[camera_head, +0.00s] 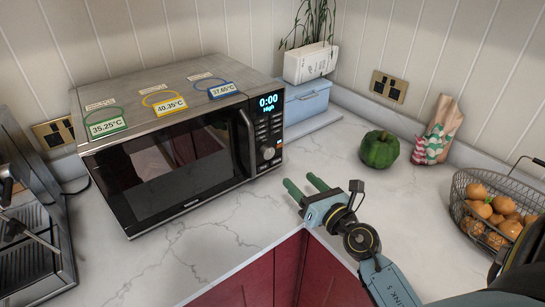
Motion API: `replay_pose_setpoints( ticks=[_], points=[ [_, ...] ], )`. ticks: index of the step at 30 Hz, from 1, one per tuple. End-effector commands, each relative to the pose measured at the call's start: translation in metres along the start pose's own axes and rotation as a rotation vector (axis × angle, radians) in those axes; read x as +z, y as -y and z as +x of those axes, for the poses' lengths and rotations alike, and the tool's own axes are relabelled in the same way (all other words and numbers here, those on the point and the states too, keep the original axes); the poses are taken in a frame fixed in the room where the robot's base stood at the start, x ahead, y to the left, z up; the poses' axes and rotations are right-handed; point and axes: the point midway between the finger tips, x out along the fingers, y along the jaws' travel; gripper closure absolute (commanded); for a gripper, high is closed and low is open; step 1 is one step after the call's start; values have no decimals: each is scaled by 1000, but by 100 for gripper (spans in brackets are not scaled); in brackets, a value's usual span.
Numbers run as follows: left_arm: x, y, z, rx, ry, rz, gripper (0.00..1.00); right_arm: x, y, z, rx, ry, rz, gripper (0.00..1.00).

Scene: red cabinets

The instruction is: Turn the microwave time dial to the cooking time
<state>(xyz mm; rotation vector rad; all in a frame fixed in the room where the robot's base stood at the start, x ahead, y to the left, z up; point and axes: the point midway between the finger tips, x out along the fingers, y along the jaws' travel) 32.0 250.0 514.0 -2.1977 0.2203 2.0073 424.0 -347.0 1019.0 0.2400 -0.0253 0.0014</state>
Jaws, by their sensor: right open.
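The microwave (165,185) stands on the marble counter at the left, its dark door shut. Its control panel on the right side has a lit display (268,103) reading 0:00 and High. A round dial (268,153) sits low on that panel, below rows of small buttons. My right gripper (301,186) is in front of the panel, to the right of and below the dial. Its two green fingers are apart, with nothing between them, and do not appear to touch the dial. My left gripper is not in view.
Coloured tags with temperatures lie on the microwave top. A blue box (307,103) and a white planter (310,64) are behind it. A green pumpkin (379,149), a paper bag (437,130) and a wire basket (462,207) of orange fruit stand right. A metal appliance (35,235) is left.

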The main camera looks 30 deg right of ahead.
Motion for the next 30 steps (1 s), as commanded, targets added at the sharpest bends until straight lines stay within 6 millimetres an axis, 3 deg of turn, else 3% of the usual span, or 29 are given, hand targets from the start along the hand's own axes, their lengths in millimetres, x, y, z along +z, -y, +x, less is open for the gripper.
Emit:
replay_pose_setpoints(
  ticks=[8,22,30],
  points=[
    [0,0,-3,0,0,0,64,-6,0,24,10,-28,-47,42],
    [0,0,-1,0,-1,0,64,-8,-1,110,10,-27,-43,42],
    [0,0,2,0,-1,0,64,-10,-1,133,10,-29,-43,42]
  ],
)
